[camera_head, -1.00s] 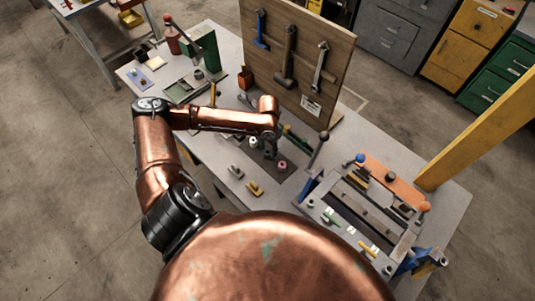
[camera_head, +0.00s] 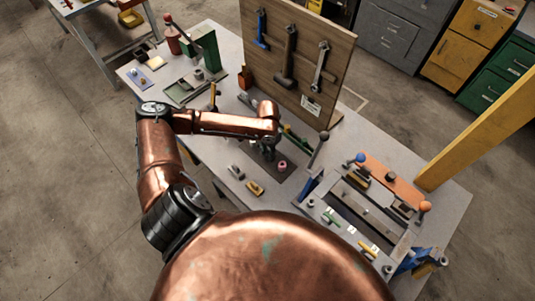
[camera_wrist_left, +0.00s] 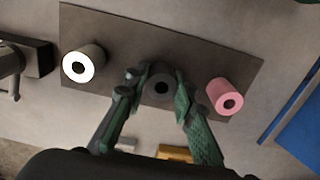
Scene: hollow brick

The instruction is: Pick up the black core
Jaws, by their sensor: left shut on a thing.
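The black core (camera_wrist_left: 160,88) is a short dark hollow cylinder on a dark mat (camera_wrist_left: 125,32), between a white core (camera_wrist_left: 82,62) and a pink core (camera_wrist_left: 225,97). My left gripper (camera_wrist_left: 158,92) has its green fingers on both sides of the black core and is shut on it. In the head view my left gripper (camera_head: 267,152) points down over the mat, and its wrist hides most of the black core. The pink core (camera_head: 282,164) shows just right of the gripper there. My right gripper is not in view.
A wooden tool board (camera_head: 297,60) with hanging tools stands behind the mat. A fixture with an orange bar (camera_head: 392,182) is at right. A yellow block (camera_head: 255,188) and a grey block (camera_head: 235,171) lie in front of the mat.

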